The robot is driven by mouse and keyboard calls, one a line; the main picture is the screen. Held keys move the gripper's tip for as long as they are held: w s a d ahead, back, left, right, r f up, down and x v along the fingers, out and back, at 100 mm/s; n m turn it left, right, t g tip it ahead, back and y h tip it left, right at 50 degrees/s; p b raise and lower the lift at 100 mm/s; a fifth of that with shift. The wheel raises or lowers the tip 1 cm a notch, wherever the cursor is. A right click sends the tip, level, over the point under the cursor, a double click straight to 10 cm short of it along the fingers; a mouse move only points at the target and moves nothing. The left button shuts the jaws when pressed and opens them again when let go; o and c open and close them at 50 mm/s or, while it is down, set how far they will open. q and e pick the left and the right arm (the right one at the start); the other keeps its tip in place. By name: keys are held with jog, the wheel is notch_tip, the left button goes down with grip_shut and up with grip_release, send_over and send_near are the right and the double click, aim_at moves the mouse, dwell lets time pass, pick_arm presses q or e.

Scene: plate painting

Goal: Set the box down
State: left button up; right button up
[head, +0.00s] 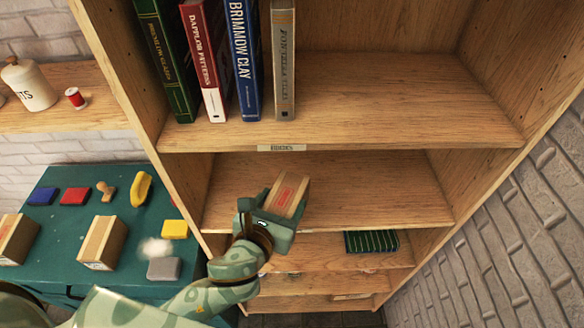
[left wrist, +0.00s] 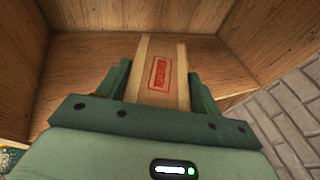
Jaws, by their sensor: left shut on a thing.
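A small cardboard box (head: 288,192) with a red stamp is held in my left gripper (head: 281,204). In the left wrist view the box (left wrist: 161,75) sits between the two green fingers of the gripper (left wrist: 160,85), which is shut on its sides. The gripper and box are at the front of an empty wooden shelf (head: 390,185), the one below the book shelf. I cannot tell whether the box touches the shelf board. My right gripper is not in view.
Several upright books (head: 243,60) stand on the shelf above, with a label (head: 281,148) on its edge. A dark green striped item (head: 370,241) lies on a lower shelf. At left, a green table (head: 60,220) holds cardboard boxes (head: 103,243) and colored blocks.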

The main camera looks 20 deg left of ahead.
pick_arm(q)
jog(key=w+a+p, duration=0.1)
jog(key=w+a, duration=0.3)
jog(key=w, duration=0.8)
jog(key=f, duration=0.2)
jog(key=f+b, duration=0.1)
jog(key=f, duration=0.1)
jog(key=w+f+b, duration=0.1)
jog(key=f, duration=0.1)
jog(key=shift+d+f, duration=0.15)
jog(key=shift+f, duration=0.2)
jog(key=shift+w+f, duration=0.15)
jog(key=shift+w, duration=0.1)
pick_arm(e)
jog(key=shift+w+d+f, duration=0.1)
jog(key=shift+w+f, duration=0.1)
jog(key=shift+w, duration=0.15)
pick_arm(q)
jog(key=shift+s+f, duration=0.1)
jog(key=o, duration=1.3)
